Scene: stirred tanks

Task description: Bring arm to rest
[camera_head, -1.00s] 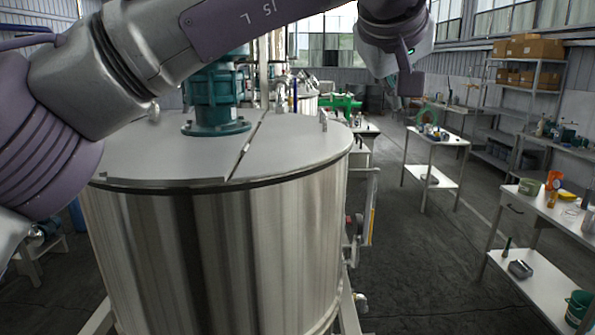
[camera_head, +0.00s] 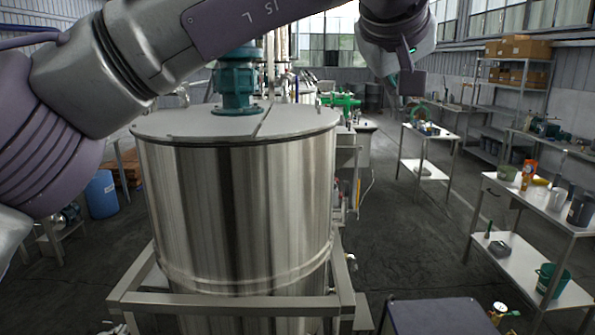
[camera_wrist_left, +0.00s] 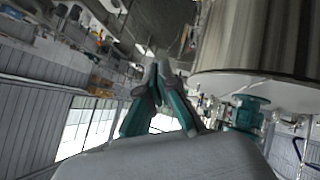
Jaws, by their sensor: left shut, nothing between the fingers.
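My left arm (camera_head: 160,45) comes in from the left, raised across the top of the head view, in front of the upper part of the tank. Its left gripper hangs at the top right of that view and is only partly seen. In the left wrist view the two dark and teal fingers of my left gripper (camera_wrist_left: 160,72) meet at their tips, shut with nothing between them. The large steel stirred tank (camera_head: 235,210) stands beyond the arm, with a teal motor mount (camera_head: 236,85) on its lid. The right gripper is not in view.
The tank rests in a steel frame (camera_head: 230,305). A dark flat surface (camera_head: 437,318) is at the bottom edge. A workbench (camera_head: 535,205) with containers is at right, shelving (camera_head: 515,95) behind. A blue barrel (camera_head: 101,195) is at left. Open floor (camera_head: 410,240) lies between tank and workbench.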

